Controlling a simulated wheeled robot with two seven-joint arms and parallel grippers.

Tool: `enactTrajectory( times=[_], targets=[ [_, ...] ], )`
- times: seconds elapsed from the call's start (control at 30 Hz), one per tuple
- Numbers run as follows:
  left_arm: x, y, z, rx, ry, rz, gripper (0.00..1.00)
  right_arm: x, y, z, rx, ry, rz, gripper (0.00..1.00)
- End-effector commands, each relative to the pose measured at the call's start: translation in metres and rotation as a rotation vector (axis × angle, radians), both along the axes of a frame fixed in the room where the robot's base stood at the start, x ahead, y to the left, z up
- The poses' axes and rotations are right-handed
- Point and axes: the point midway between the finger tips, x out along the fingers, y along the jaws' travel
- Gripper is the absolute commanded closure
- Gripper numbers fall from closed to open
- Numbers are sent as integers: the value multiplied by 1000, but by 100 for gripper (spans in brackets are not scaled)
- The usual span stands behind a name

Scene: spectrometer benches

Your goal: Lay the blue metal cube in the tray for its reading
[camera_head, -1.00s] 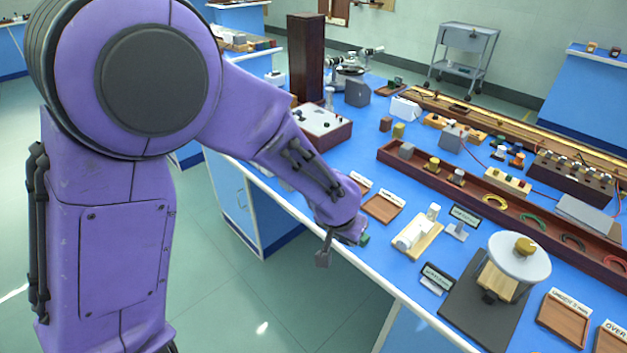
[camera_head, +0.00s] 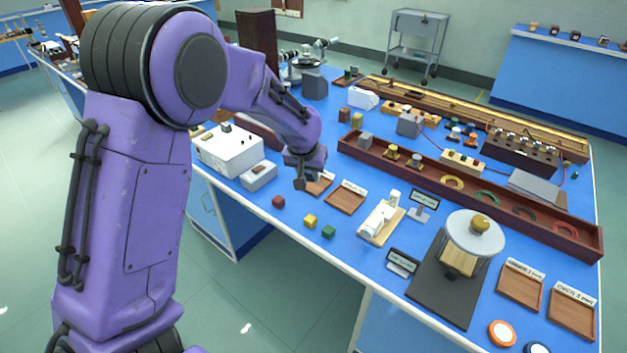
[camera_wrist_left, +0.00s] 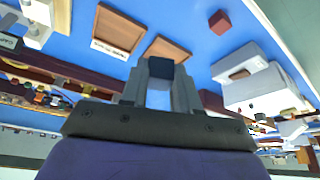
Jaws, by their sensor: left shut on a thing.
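My left gripper (camera_head: 303,178) is over the bench near its front edge, by two small wooden trays. In the left wrist view its fingers (camera_wrist_left: 160,88) are closed on a dark blue cube (camera_wrist_left: 160,68), held at the tips. The arm hides the cube in the head view. The nearer tray is partly hidden behind the gripper (camera_head: 322,184); the other tray (camera_head: 345,199), with a label card, lies just right of it. Both trays look empty in the wrist view (camera_wrist_left: 118,32). I cannot read their labels. My right gripper is not in view.
A red cube (camera_head: 279,202), a yellow cube (camera_head: 310,221) and a green cube (camera_head: 328,232) lie along the front edge. A white instrument (camera_head: 228,150) stands to the left. Two more trays (camera_head: 520,288) (camera_head: 572,312) and a white-disc device (camera_head: 475,235) stand right.

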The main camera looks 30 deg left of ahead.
Motion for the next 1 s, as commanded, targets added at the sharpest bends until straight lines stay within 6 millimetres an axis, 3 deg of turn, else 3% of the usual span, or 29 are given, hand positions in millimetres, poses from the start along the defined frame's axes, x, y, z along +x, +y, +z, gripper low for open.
enactTrajectory(
  times=[0.27, 0.4, 0.63, 0.8, 1.0],
  targets=[
    [68, 43, -35, -1, 4, 2, 100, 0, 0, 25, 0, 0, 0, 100],
    [90, 55, -69, -1, 4, 1, 100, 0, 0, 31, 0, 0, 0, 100],
    [109, 66, -96, 0, 2, 0, 100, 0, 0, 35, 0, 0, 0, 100],
    [108, 65, -120, 0, 2, -2, 100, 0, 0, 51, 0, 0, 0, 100],
    [109, 65, -125, 0, -1, -1, 100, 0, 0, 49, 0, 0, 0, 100]
  ],
)
